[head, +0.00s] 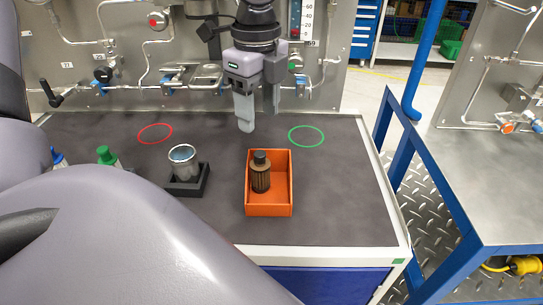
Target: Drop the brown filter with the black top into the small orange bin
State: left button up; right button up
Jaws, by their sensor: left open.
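The brown filter with the black top (261,179) stands inside the small orange bin (282,208), toward its left side. It looks upright, and its lower end is partly hidden by the bin's front wall. The bin rests on the dark worktop. My left gripper (259,116) is open and empty above the worktop, behind the bin and apart from the filter. My right gripper is not in view.
A silver cup (184,158) sits in a black holder (190,187) left of the bin. A green-capped bottle (107,156) and a blue-capped one (58,158) are farther left. Red (155,133) and green (306,136) rings mark the worktop. A pipe panel stands behind.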

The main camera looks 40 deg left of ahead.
pick_arm(q)
notch_tip(320, 180, up, 6)
jog(key=shift+b, duration=0.35)
dwell(0.4)
